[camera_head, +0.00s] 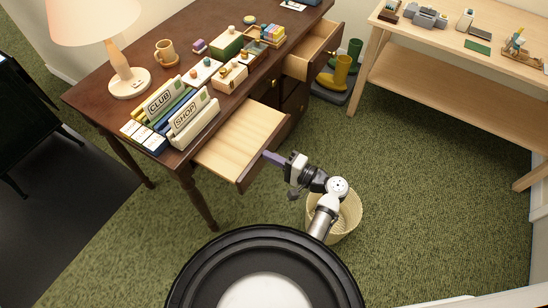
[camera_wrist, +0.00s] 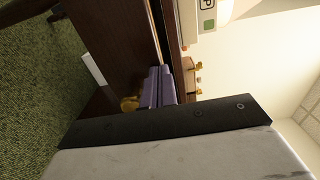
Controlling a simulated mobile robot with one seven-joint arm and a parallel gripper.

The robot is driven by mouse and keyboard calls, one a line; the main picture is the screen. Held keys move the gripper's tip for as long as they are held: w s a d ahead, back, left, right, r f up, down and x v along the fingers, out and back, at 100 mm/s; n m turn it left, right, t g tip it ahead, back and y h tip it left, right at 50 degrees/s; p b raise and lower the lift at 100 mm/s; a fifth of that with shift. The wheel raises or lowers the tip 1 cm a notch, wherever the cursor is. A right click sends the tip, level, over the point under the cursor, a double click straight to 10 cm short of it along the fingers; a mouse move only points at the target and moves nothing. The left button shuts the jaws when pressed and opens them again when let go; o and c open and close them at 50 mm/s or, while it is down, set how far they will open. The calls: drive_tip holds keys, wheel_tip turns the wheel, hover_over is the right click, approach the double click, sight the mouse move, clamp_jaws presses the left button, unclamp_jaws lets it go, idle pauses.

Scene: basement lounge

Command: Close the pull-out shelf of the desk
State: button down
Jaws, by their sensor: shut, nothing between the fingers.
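The dark wooden desk (camera_head: 140,50) has its pull-out shelf (camera_head: 238,138) extended toward me, with a pale, empty top and a dark front edge. My gripper (camera_head: 268,156) is at the right part of that front edge, its purple fingers shut with nothing between them. In the wrist view the shut fingers (camera_wrist: 156,85) point at the shelf's dark front (camera_wrist: 115,35), beside a brass knob (camera_wrist: 130,104). The fingertips are at or very close to the front; I cannot tell whether they touch it.
A drawer (camera_head: 308,50) farther right on the desk is also open. Signs, boxes, a mug (camera_head: 166,53) and a lamp (camera_head: 128,80) stand on the desk. A wicker basket (camera_head: 350,215) is below my arm. Green carpet lies open to the right.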

sight(224, 135)
drive_tip(key=b+x, duration=0.3)
drive_tip(key=x, duration=1.4)
drive_tip(key=shift+w+a+f, duration=0.1)
drive_tip(key=shift+w+a, duration=0.05)
drive_tip(key=shift+a, duration=0.15)
drive_tip(key=shift+w+a+r+b, duration=0.2)
drive_tip(key=shift+r+b, duration=0.05)
drive_tip(key=shift+b, duration=0.05)
drive_tip(key=shift+a+r, duration=0.1)
drive_tip(key=shift+s, duration=0.1)
